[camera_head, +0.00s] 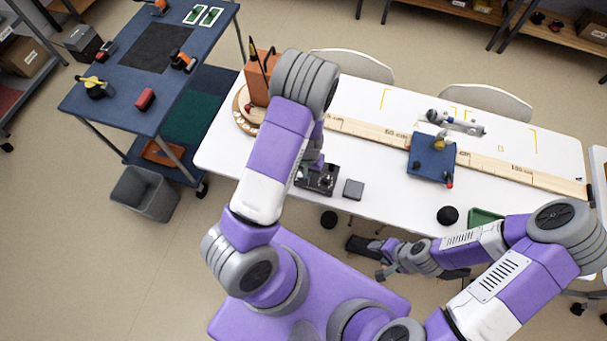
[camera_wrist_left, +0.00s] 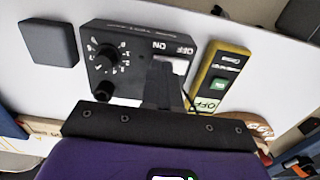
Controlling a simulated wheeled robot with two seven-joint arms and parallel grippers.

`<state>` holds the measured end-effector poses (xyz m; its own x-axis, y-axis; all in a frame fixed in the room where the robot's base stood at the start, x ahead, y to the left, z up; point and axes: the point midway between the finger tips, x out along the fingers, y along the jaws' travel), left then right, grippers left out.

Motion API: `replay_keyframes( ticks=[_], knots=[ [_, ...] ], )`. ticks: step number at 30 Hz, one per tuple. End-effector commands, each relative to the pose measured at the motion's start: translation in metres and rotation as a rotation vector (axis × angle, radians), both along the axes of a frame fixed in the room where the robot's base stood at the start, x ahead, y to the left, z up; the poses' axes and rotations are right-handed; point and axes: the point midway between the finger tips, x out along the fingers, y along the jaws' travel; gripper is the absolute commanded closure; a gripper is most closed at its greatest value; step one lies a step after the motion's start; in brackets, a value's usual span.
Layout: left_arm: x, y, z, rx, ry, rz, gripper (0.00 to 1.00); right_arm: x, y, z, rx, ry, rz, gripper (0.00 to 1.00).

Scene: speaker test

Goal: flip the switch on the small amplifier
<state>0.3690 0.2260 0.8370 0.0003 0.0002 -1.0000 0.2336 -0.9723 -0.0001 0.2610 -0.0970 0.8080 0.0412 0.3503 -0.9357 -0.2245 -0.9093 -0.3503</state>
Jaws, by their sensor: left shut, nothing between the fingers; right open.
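The small amplifier (camera_head: 318,180) is a black box near the front left edge of the white table. In the left wrist view the amplifier (camera_wrist_left: 110,75) shows a dial knob, a smaller knob and a pale switch (camera_wrist_left: 177,66) by the ON and OFF labels. My left gripper (camera_head: 314,163) is above the amplifier, partly hidden by my arm. In the left wrist view its shut, empty fingers (camera_wrist_left: 163,85) overlap the switch area and hide part of it; I cannot tell if they touch. My right gripper (camera_head: 368,255) is open and empty, off the table's front edge.
A blue board (camera_head: 432,160) and a long wooden ruler (camera_head: 375,130) lie further right. The table between block and board is clear.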

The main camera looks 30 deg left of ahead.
Motion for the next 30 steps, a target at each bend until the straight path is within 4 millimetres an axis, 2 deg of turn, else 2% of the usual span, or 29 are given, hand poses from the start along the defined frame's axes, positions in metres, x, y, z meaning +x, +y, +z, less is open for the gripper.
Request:
replay_keyframes(
  ticks=[16,30],
  knots=[
    [0.0,0.0,-0.005,0.0,0.0,0.0,1.0,0.0,0.0,-0.004,0.0,0.0,0.0,0.47],
    [0.0,0.0,0.03,0.0,0.0,0.0,1.0,0.0,0.0,0.027,0.0,0.0,0.0,0.47]
  ],
)
